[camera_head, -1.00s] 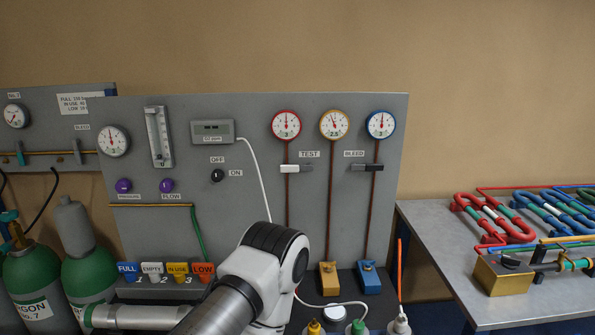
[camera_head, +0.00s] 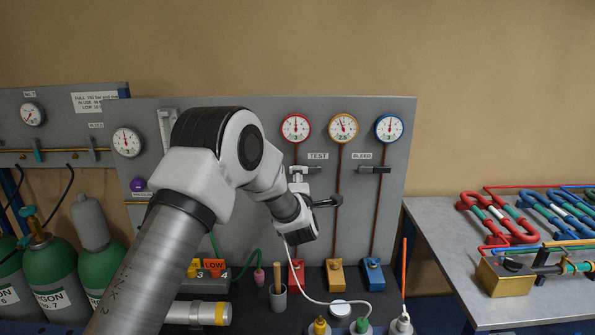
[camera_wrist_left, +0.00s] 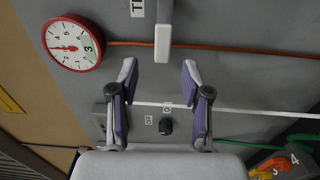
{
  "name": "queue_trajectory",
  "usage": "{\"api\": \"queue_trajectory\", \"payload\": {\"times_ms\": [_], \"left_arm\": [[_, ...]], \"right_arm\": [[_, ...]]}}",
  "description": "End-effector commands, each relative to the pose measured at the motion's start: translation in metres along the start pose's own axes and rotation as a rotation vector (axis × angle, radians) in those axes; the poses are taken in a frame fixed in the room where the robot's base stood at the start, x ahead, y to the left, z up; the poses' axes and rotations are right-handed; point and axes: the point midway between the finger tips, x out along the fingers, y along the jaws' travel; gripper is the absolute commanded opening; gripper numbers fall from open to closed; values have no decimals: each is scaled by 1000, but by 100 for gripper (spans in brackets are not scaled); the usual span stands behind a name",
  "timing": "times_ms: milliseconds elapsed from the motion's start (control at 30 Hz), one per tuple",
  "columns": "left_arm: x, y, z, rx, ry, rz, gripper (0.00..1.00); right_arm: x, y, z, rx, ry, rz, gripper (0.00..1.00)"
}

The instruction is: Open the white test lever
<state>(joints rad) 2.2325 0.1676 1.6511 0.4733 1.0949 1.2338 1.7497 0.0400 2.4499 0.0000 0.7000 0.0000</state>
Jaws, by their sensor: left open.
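The white test lever (camera_head: 301,169) sits on the red pipe below the TEST label on the grey panel. It also shows in the left wrist view (camera_wrist_left: 163,38), its pale bar reaching down from the top edge. My left gripper (camera_head: 314,193) is just below and in front of the lever in the head view. In the left wrist view its two purple-padded fingers (camera_wrist_left: 160,76) are spread apart and empty. The lever's end lies just beyond the fingertips, roughly centred between them, and contact is not visible. My right gripper is out of view.
A dark BLEED lever (camera_head: 374,170) is to the right. A red-rimmed gauge (camera_head: 295,128) is above the test lever and beside it in the wrist view (camera_wrist_left: 71,43). A white cable (camera_head: 312,295) hangs below. A bench with coils (camera_head: 540,315) stands at the right.

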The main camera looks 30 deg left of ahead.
Motion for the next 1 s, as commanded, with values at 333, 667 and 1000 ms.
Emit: {"api": "queue_trajectory", "payload": {"times_ms": [333, 667, 1000], "left_arm": [[58, 1, 0, 5, -1, -2, 48], [62, -2, 0, 7, -3, -3, 30], [62, -3, 0, 5, -3, -4, 0]], "right_arm": [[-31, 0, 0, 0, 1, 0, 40], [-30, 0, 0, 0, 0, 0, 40], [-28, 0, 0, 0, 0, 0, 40]]}}
